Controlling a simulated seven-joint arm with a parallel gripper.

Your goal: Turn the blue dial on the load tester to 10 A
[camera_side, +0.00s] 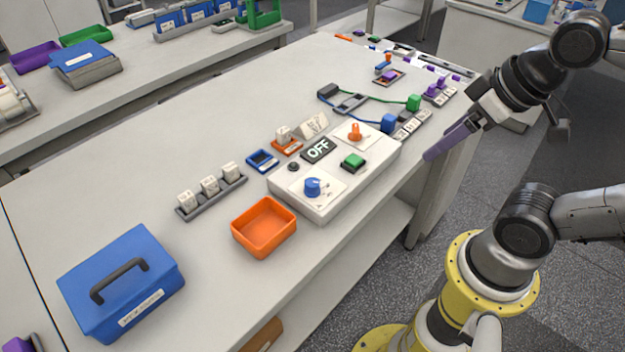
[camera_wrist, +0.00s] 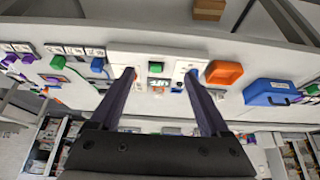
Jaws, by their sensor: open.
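The load tester (camera_side: 330,188) is a white box near the table's front edge. Its blue dial (camera_side: 312,187) sits on a white plate at the left end; the pointer's setting is too small to read. An orange dial (camera_side: 355,132) is at the far end, with a green button (camera_side: 353,161) and a display reading OFF (camera_side: 318,149). My gripper (camera_side: 430,156) is off the table's front edge, to the right of the tester and apart from it. In the wrist view my gripper (camera_wrist: 162,72) is open and empty, its purple fingers spread, with the tester (camera_wrist: 150,56) beyond them.
An orange bin (camera_side: 264,243) stands just left of the tester, and a lidded blue box (camera_side: 122,290) further left. Blue and green blocks with cables (camera_side: 388,123) lie to its right. A rack of white cells (camera_side: 211,195) is behind the bin.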

